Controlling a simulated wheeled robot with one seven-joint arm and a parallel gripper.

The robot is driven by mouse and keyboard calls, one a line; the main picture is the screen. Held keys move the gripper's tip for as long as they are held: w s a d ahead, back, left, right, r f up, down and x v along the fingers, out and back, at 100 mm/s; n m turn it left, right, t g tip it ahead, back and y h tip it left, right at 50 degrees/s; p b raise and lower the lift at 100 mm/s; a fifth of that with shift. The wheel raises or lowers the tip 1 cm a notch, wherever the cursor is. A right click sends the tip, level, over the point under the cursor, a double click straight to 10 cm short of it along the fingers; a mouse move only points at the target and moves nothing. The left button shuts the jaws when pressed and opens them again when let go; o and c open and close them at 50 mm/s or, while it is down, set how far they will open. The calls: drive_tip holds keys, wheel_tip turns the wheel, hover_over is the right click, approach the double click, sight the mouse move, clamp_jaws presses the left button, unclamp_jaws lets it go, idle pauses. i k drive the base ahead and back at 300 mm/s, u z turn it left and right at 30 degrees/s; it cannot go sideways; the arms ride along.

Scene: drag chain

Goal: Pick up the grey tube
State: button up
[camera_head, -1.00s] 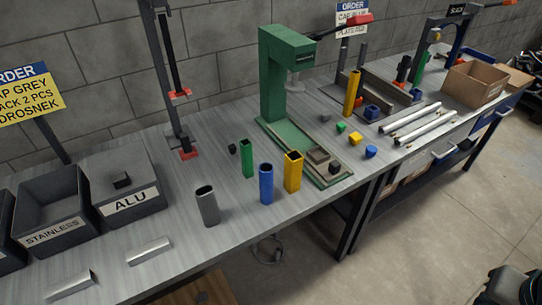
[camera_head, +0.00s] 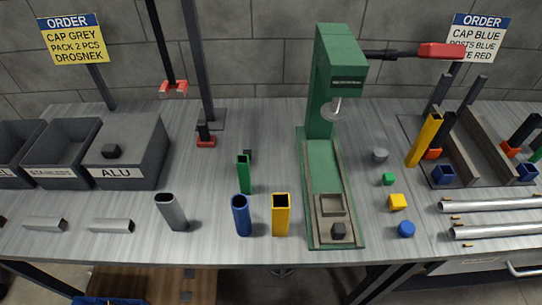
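The grey tube (camera_head: 172,212) stands upright on the workbench, left of the blue tube (camera_head: 242,215). It is dark grey with an open, hollow top. A green tube (camera_head: 244,174) and a yellow tube (camera_head: 281,214) stand farther right, also upright. Nothing touches the grey tube, and there is bare bench around it. My gripper is not in view in the head camera.
A green press (camera_head: 331,90) stands right of the tubes. Dark bins, one marked ALU (camera_head: 123,172), stand at the left. Two silver bars (camera_head: 111,226) (camera_head: 45,224) lie near the front edge. Small coloured caps (camera_head: 397,202) and long metal rods (camera_head: 490,205) lie at the right.

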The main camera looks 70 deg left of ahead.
sight(167, 203)
drive_tip(key=i, duration=0.7)
drive_tip(key=u, duration=3.65)
drive_tip(key=i, duration=0.5)
